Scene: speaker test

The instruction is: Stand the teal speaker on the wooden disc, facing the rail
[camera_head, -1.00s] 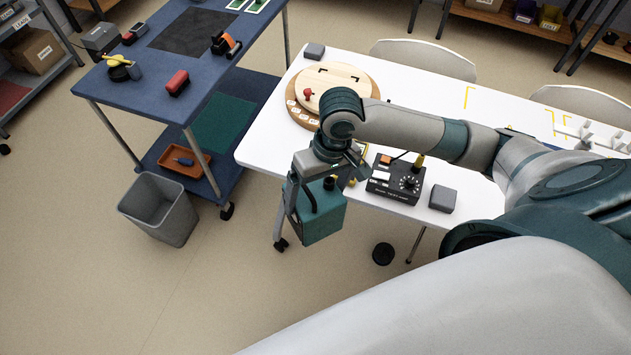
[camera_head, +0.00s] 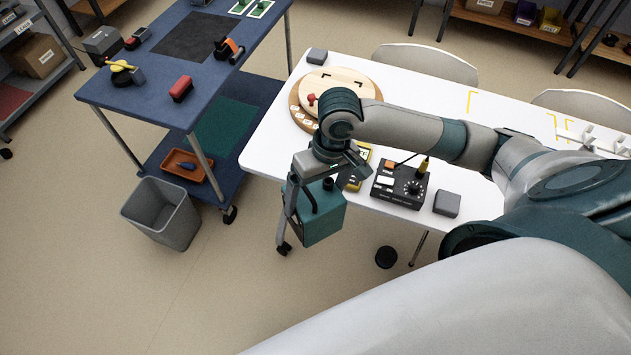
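The teal speaker (camera_head: 325,217) is a box with a dark knob-like part on top. My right gripper (camera_head: 300,205), on the arm coming in from the right, is shut on it. It hangs in front of the white table's near left edge, over the floor, slightly tilted in the picture. The wooden disc (camera_head: 345,82) is pale, has black corner marks and lies on a browner round base (camera_head: 299,110) with white labels at the table's far left. My arm hides part of both. I cannot make out which part is the rail. My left gripper is not in view.
On the white table (camera_head: 262,150) are a red knob (camera_head: 311,99) by the disc, a black control box (camera_head: 400,184), a yellow device (camera_head: 356,168) and grey blocks (camera_head: 447,203) (camera_head: 317,56). A blue bench (camera_head: 150,100) and a grey bin (camera_head: 163,213) stand left.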

